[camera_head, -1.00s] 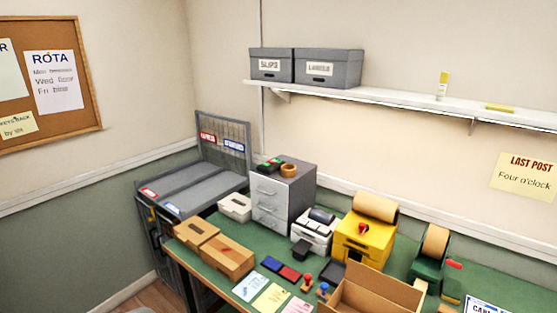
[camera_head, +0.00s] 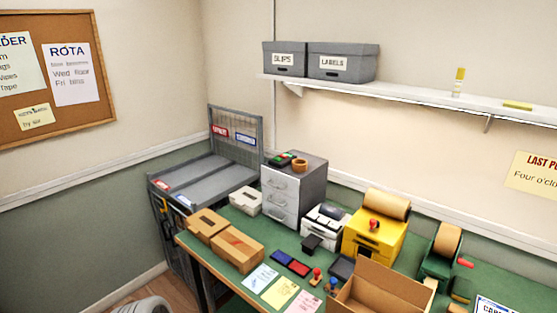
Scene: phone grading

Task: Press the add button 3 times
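No button marked "add" can be made out in the head view. A small dark device with green and red patches (camera_head: 281,159) sits on top of the grey drawer unit (camera_head: 290,190); its details are too small to read. A yellow machine (camera_head: 374,238) with a red knob (camera_head: 373,224) and a brown roll on top stands on the green bench. A white printer-like machine (camera_head: 325,222) stands to its left. Neither of my grippers is in view.
The green bench (camera_head: 240,220) holds cardboard boxes (camera_head: 237,250), a white box (camera_head: 247,201), stamps (camera_head: 316,276), paper notes (camera_head: 280,292), an open carton (camera_head: 385,290) and a green tape dispenser (camera_head: 440,251). A shelf (camera_head: 410,93) with grey boxes (camera_head: 343,62) runs above.

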